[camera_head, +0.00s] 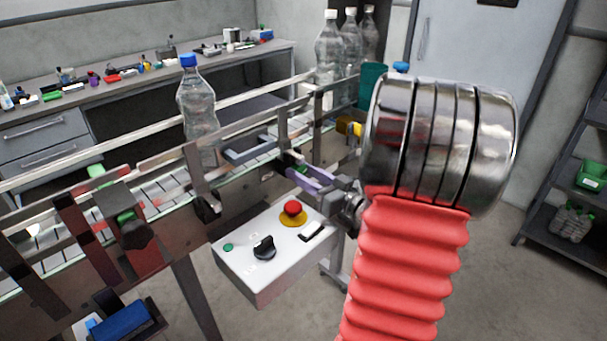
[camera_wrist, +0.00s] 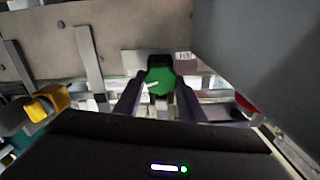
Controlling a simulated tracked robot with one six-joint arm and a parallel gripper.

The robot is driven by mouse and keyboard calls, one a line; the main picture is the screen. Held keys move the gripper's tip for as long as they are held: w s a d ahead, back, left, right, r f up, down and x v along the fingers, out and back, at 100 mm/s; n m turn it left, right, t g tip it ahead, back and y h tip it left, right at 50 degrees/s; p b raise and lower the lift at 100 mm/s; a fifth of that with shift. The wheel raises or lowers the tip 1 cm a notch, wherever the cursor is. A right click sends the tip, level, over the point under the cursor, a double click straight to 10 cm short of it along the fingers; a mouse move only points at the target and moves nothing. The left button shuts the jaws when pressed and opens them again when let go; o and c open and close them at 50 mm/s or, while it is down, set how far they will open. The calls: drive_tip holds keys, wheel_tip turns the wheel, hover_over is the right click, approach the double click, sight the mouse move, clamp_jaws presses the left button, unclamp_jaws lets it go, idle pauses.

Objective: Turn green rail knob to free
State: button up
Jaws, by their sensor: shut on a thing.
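The green rail knob (camera_wrist: 160,78) shows in the middle of the wrist view, on a dark mount, with a pale pointer mark across its lower left part. My gripper (camera_wrist: 160,93) has its two purple fingers on either side of the knob and is shut on it. In the head view my gripper (camera_head: 309,174) reaches to the conveyor's near rail; the knob there is mostly hidden by the fingers.
A clear bottle with a blue cap (camera_head: 198,105) stands on the conveyor. A control box (camera_head: 272,250) with a red button and black switch sits just below my gripper. Another green knob (camera_head: 126,215) is farther left. A yellow part (camera_wrist: 50,102) shows at the wrist view's left.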

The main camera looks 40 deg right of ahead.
drive_tip(key=shift+a+n, duration=0.1)
drive_tip(key=shift+n, duration=2.1)
drive_tip(key=o, duration=1)
drive_tip(key=shift+o, duration=0.2)
drive_tip(key=s, duration=1.4)
